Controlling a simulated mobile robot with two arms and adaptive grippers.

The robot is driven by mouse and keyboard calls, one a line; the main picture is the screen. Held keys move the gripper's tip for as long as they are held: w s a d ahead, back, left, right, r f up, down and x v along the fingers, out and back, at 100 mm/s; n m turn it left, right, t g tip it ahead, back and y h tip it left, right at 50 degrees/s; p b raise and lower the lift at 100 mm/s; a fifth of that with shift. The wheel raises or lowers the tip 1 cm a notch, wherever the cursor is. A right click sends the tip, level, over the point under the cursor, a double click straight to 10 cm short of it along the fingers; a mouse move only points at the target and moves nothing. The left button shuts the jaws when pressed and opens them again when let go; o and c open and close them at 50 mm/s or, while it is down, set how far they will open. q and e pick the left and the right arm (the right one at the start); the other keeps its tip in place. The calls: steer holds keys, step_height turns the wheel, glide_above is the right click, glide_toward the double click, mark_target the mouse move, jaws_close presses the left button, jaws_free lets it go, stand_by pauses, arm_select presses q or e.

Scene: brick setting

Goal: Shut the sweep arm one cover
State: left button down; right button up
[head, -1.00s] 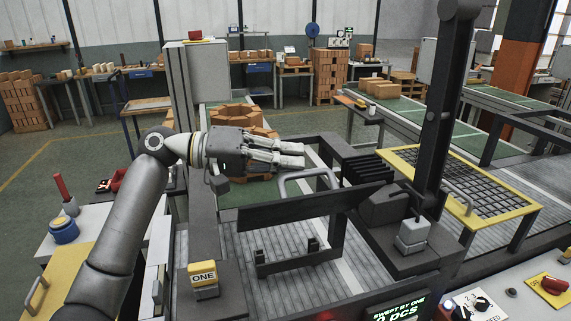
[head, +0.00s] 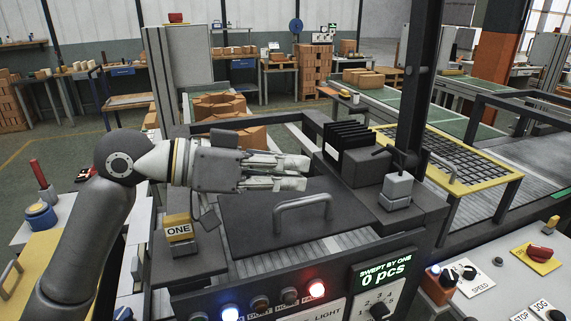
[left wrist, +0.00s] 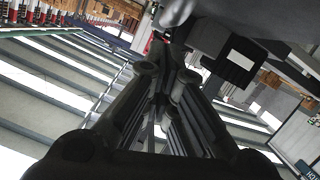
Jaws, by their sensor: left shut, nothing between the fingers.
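The sweep arm one cover (head: 262,232) is a dark flat panel with a light grey bar handle (head: 302,206) on top. In the head view it lies flat or nearly flat over the grey slatted bed; I cannot tell if its edge is fully seated. My left gripper (head: 304,173) is shut and empty, just above and behind the handle, apart from it as far as I can see. Its closed fingers also show in the left wrist view (left wrist: 165,78). The yellow ONE block (head: 179,228) stands left of the cover. My right gripper is not in view.
A tall dark post (head: 416,90) and black fins (head: 347,138) stand right of the cover. A yellow-framed grid (head: 455,165) lies beyond. The front panel display (head: 386,274) reads 0 pcs. Brick stacks (head: 220,104) stand behind my gripper.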

arm_select(q)
steer(key=shift+s+d+f+m+b, duration=0.1)
steer(key=shift+s+f+m+b, duration=0.25)
steer(key=shift+f, duration=0.25)
steer(key=shift+t, duration=0.3)
